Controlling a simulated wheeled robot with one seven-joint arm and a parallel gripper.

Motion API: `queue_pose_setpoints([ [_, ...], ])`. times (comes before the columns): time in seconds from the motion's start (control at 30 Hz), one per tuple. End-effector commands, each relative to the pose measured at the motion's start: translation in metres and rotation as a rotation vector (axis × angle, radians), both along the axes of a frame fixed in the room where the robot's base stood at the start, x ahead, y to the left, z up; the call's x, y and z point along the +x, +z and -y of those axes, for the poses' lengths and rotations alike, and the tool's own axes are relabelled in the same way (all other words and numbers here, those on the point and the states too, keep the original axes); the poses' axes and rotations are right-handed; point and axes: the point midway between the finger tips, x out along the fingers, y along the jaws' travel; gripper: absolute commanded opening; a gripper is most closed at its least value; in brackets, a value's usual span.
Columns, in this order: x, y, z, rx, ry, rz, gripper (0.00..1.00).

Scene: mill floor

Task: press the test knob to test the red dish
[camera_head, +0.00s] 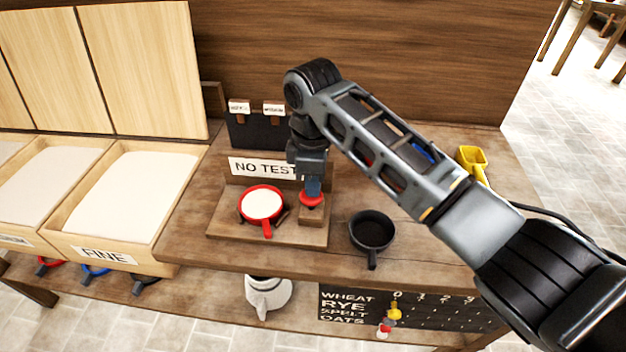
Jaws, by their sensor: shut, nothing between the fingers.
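The red dish (263,204) holds white flour and sits on the left of a wooden test stand (228,226), its handle toward the front. The red test knob (311,199) is on a small wooden block at the right of the stand. My gripper (312,191) points down directly over the knob, shut and empty, with its tips at or very near the knob's top. I cannot tell for sure whether they touch. A sign behind the dish (258,168) reads "NO TEST"; my gripper and wrist cover its right end.
A black dish (371,231) stands right of the stand. A yellow scoop (472,159) lies at the back right, and a blue thing shows behind my arm. Flour bins (128,193), one labelled "FINE", stand left. A white jug (267,295) and a chalkboard (365,306) are below the tabletop.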

Motion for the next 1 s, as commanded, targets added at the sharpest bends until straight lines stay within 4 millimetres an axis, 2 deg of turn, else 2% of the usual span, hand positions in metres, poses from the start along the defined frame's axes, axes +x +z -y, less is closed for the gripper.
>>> queue_pose_setpoints([
  [0.27,-0.001,-0.028,0.0,0.0,0.0,-0.003,0.0],
  [1.0,-0.003,-0.032,0.0,-0.004,0.0,-0.008,0.0],
])
